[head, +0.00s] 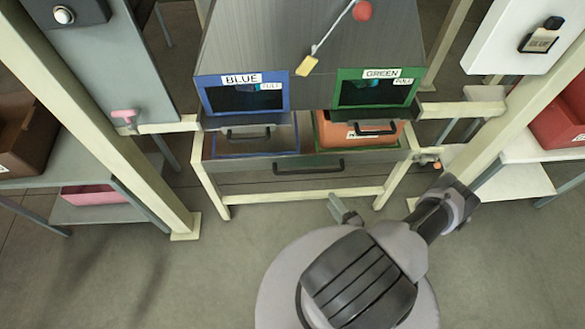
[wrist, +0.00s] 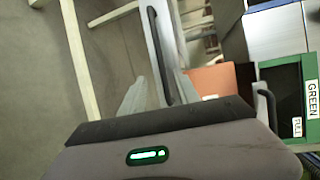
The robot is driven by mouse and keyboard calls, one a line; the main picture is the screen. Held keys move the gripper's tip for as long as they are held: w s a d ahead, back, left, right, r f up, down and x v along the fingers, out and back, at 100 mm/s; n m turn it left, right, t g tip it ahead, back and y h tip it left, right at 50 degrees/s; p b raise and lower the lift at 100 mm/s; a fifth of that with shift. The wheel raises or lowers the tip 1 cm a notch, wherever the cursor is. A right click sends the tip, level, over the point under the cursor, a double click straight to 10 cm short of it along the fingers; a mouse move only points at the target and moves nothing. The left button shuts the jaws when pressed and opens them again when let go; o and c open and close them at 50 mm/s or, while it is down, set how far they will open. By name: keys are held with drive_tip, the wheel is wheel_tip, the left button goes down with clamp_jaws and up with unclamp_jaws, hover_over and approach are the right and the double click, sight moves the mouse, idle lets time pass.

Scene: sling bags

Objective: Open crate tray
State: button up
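The crate tray is a wide grey drawer (head: 250,170) low in the frame under the cabinet, with a black bar handle (head: 308,167) on its front. Its inside shows from above: a blue-edged bay at left, and a green-edged bay at right holding an orange crate (head: 360,132). My gripper (head: 342,209) is in front of the tray, right of the handle's middle in the head view. In the wrist view my gripper (wrist: 162,78) is open, and the tray handle (wrist: 159,50) appears between its fingers. I see no clear contact; the depth gap is hard to judge.
Above the tray are the BLUE door (head: 243,98) and the GREEN door (head: 376,92), each with a black handle below. Cream frame posts (head: 80,110) stand at both sides. A pink bin (head: 92,195) sits on a left shelf. The floor in front is clear.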

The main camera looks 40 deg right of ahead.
sight(310, 171)
drive_tip(key=b+x, duration=0.7)
drive_tip(key=x, duration=1)
drive_tip(key=shift+a+f, duration=0.1)
clamp_jaws()
idle(0.5)
